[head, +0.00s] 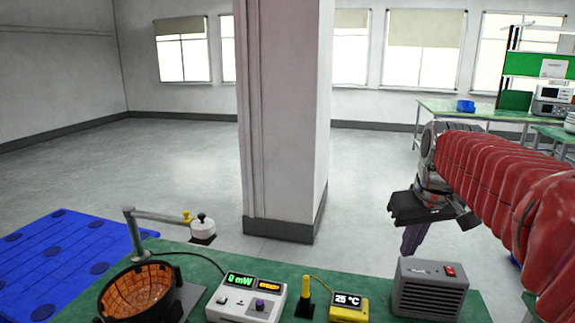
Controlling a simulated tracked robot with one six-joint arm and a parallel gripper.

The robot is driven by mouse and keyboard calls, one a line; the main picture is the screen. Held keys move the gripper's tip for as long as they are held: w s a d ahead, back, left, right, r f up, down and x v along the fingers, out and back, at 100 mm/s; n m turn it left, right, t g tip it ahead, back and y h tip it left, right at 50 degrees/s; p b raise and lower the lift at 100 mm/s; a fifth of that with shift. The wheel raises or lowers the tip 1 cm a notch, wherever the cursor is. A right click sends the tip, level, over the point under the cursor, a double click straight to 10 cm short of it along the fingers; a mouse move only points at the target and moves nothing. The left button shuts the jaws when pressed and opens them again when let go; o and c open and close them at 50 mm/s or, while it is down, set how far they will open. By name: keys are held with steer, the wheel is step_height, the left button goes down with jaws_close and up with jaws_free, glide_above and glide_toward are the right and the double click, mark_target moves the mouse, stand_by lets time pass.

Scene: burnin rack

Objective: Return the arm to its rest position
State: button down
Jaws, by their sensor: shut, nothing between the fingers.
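My arm reaches in from the right edge in a red ribbed sleeve and bends down at a grey wrist. My gripper (411,244) hangs below the wrist, pointing down. Its fingers are together and hold nothing. It is above and behind the grey box with a red switch (430,288), near the far right part of the green bench (225,258). The box partly hides what lies below the fingertips, and I cannot tell the exact gap between them.
On the bench stand an orange-lined bowl (136,292), a jointed stand with a white head (202,227), a power meter (246,298), a yellow-black post (305,298) and a yellow 25 °C display (348,306). A pillar (283,110) rises behind. A blue pallet (65,262) lies left.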

steer(key=s+a+f, duration=0.3)
steer(key=s, duration=0.4)
steer(key=s+a+f+t, duration=0.1)
steer(key=s+a+f, duration=0.2)
steer(key=s, duration=0.4)
steer(key=s+a+f+m, duration=0.1)
steer(key=s+a+f, duration=0.2)
steer(key=s, duration=0.4)
steer(key=shift+a+f+t, duration=0.35)
steer(key=shift+f+t, duration=0.05)
steer(key=shift+f, duration=0.35)
steer(key=shift+s, duration=0.1)
